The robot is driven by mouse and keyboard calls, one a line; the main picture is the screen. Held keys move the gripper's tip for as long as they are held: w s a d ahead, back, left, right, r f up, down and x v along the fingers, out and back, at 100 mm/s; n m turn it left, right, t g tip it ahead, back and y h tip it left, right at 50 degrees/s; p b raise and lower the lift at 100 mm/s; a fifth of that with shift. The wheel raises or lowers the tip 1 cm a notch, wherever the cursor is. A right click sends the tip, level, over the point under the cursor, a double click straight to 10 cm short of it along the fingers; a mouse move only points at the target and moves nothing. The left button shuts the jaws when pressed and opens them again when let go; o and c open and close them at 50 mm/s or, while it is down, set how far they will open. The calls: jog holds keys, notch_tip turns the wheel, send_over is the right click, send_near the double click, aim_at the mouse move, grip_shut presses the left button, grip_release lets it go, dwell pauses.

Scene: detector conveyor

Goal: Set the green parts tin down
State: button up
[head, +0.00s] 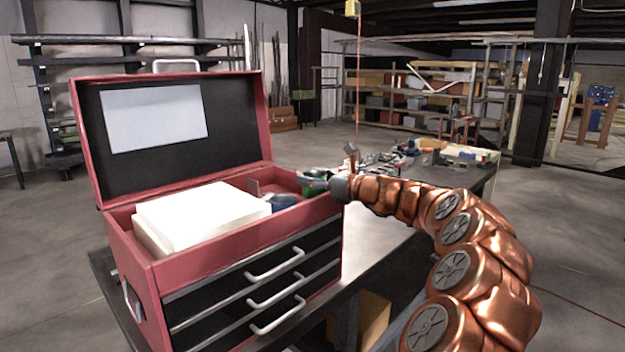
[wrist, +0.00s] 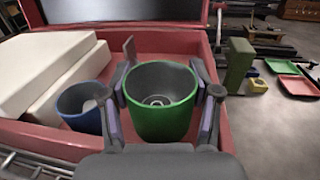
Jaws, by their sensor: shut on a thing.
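The green parts tin (wrist: 161,117) is a round, open-topped cup, upright in the wrist view, with a fastener-like piece at its bottom. My gripper (wrist: 163,95) is shut on it, one finger on each side. In the head view my gripper (head: 325,181) reaches over the right end of the red toolbox's (head: 200,258) open top, and a sliver of the green tin (head: 313,184) shows there. I cannot tell whether the tin's base touches the tray floor.
A blue tin (wrist: 84,108) stands just left of the green one. White blocks (wrist: 52,70) fill the toolbox's left part. The raised lid (head: 170,130) stands behind. Right of the toolbox, the bench holds a green block (wrist: 239,65) and green and red trays (wrist: 297,84).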

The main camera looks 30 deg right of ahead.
jog(key=shift+f, duration=0.45)
jog(key=shift+f, duration=0.65)
jog(key=o, duration=1.2)
jog(key=shift+a+f, duration=0.1)
jog(key=shift+r, duration=0.45)
jog(key=b+v, duration=0.2)
jog(key=v, duration=1)
jog(key=shift+r+b, duration=0.25)
jog(key=shift+b, duration=0.05)
